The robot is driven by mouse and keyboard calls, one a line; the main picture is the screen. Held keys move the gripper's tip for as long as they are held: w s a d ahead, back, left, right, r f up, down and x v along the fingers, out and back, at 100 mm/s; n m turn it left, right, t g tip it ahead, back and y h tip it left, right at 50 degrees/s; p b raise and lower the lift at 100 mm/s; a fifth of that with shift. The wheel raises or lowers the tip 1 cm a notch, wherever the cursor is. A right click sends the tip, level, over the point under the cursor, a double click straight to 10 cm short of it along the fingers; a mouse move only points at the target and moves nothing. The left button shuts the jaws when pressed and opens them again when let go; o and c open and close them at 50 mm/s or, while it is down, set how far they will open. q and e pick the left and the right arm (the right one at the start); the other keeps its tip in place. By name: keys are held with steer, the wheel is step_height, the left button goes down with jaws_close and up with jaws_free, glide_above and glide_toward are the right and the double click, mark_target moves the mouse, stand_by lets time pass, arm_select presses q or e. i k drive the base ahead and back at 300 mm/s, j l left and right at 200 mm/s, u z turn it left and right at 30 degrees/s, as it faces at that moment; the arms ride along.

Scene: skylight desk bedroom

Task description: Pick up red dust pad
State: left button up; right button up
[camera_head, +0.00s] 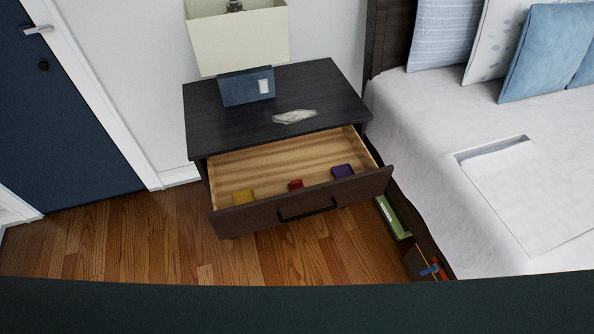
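A small red item (295,185), which looks like the red dust pad, lies in the open drawer (262,217) of the dark nightstand. It sits near the inside of the drawer front, around the middle, and its lower part is hidden by that front. A yellow item (243,197) lies to its left and a purple item (343,171) to its right, both apart from it. Neither of my grippers shows in the head view.
The nightstand top (220,130) holds a lamp (238,40), a dark blue box (246,86) and a pale flat object (294,117). A bed (430,130) stands close on the right. Green (392,217) and brown boxes are by its base. Wooden floor (150,235) is clear at left.

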mark_target(296, 184)
steer(key=i+j+u, duration=0.2)
steer(key=i, duration=0.4)
steer(key=i+j+u, duration=0.2)
steer(key=i, duration=0.4)
